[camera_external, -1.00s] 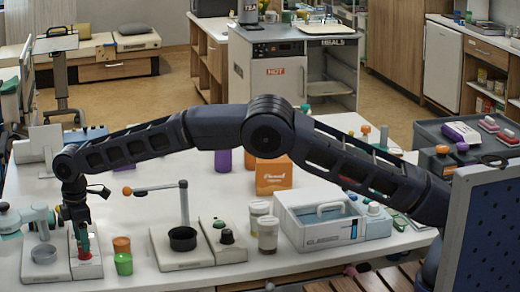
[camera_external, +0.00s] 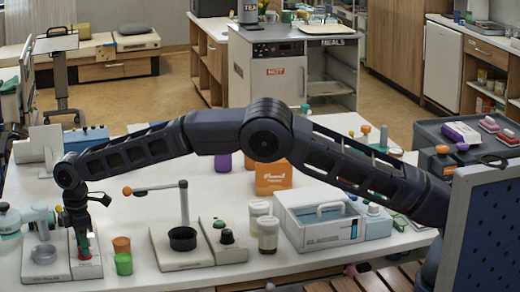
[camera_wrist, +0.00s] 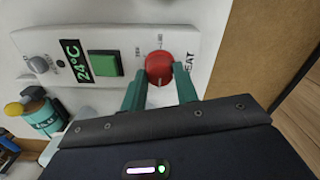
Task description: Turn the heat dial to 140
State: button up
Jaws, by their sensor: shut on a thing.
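The heat dial is a round red knob (camera_wrist: 159,66) on a white control panel (camera_wrist: 95,45) in the wrist view, with the word HEAT printed beside it. My gripper (camera_wrist: 159,82) has its two green fingers on either side of the knob and is shut on it. The panel's display (camera_wrist: 76,60) reads 24°C. The knob's pointer and scale numbers cannot be read.
A stirrer-like stand with a dark ring (camera_external: 183,238) is right of orange and green cups (camera_external: 122,254). A glass dish unit (camera_external: 43,255) stands close on the left. The table's middle back has free room.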

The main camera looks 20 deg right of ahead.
jog(key=shift+m, duration=0.3)
jog(key=m, duration=0.5)
jog(key=shift+m, duration=0.3)
jog(key=m, duration=0.5)
jog(key=shift+m, duration=0.3)
jog(key=o, duration=1)
jog(key=shift+r, duration=0.1)
notch_tip(320, 180, up, 11)
jog(key=shift+f, duration=0.15)
